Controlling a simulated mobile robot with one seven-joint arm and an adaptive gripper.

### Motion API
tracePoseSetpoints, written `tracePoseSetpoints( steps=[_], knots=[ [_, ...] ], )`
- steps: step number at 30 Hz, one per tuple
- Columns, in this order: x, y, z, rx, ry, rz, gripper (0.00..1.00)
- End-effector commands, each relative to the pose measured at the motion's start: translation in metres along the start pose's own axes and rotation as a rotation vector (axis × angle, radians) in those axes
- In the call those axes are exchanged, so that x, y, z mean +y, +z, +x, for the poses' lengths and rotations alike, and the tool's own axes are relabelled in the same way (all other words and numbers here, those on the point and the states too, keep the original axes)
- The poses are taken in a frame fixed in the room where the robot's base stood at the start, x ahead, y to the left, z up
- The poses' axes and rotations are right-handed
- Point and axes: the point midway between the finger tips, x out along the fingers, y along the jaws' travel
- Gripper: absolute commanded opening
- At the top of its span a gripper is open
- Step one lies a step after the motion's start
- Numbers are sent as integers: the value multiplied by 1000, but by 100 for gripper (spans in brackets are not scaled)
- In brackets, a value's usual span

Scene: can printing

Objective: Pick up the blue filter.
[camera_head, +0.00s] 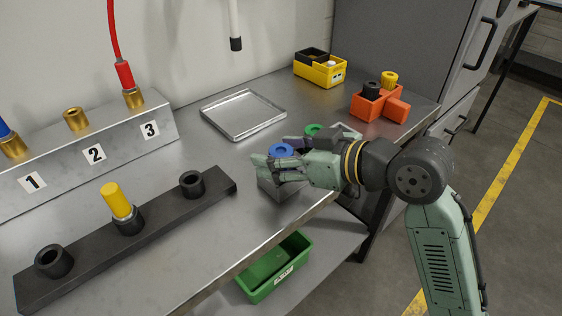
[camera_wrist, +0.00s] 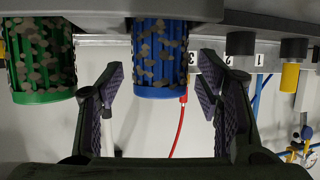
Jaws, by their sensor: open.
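The blue filter (camera_head: 281,150) stands near the front edge of the workbench, on a grey block, its top showing just beyond my gripper (camera_head: 272,167). In the wrist view, which looks upside down, the blue filter (camera_wrist: 160,55) has a mottled mesh side and lies between the two finger pads. My gripper (camera_wrist: 163,75) is open, with gaps between its fingers and the filter. In the head view my gripper hides most of the filter's side. The green filter (camera_head: 314,129) stands beside it, and shows at the left in the wrist view (camera_wrist: 40,60).
A black rack (camera_head: 85,250) with a yellow-topped piece (camera_head: 116,200) lies left. An empty metal tray (camera_head: 243,114) lies behind. A green bin (camera_head: 275,268) sits on the lower shelf.

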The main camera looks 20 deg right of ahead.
Motion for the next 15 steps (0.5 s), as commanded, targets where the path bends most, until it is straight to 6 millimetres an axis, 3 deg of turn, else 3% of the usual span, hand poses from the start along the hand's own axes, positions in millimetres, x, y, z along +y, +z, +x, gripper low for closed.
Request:
tracePoseSetpoints(
  steps=[5, 15],
  knots=[
    [0, 0, 0, 0, 1, 0, 58],
    [0, 0, 0, 0, 0, 0, 35]
  ],
)
